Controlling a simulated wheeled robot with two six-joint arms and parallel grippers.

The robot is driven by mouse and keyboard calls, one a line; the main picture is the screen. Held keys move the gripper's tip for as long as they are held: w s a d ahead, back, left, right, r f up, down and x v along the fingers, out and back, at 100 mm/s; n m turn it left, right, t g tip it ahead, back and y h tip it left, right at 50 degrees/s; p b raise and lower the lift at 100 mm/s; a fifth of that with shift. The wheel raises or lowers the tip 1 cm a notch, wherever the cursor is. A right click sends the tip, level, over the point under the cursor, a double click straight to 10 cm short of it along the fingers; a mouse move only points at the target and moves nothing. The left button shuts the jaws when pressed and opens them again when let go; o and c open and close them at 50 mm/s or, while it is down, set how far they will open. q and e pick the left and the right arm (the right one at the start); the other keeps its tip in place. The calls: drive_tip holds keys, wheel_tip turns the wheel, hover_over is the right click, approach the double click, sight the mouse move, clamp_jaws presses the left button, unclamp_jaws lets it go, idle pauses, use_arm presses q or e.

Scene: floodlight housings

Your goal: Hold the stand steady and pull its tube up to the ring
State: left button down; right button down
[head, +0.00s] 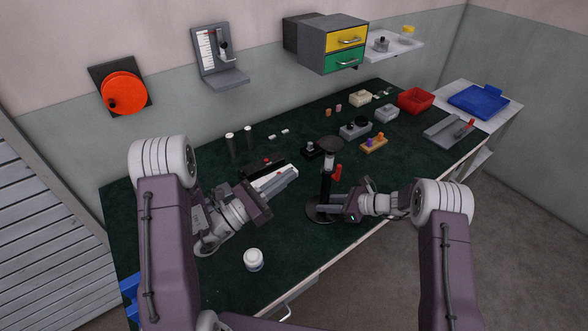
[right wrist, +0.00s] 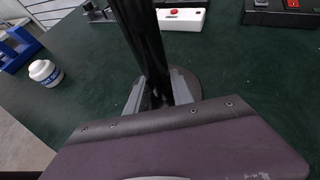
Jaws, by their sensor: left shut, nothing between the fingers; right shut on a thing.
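The stand has a round black base (right wrist: 190,82), a dark upright post (head: 326,184), a paler section (head: 329,161) above it and a dark dish-like top (head: 330,144). A red part (head: 337,173) sticks out at its right side. The stand is upright on the green mat. My right gripper (head: 328,208) is shut on the post low down, just above the base. The right wrist view shows the post (right wrist: 142,35) between its two fingers. My left gripper (head: 291,175) is shut and empty, left of the post and apart from it. I cannot make out a ring.
A white box with a red button (right wrist: 182,18) lies behind the stand. A white jar (head: 253,260) stands near the front edge. Small blocks, including an orange one (head: 374,143), and a red bin (head: 416,101) are farther right.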

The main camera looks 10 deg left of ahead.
drive_tip(key=c, duration=1)
unclamp_jaws()
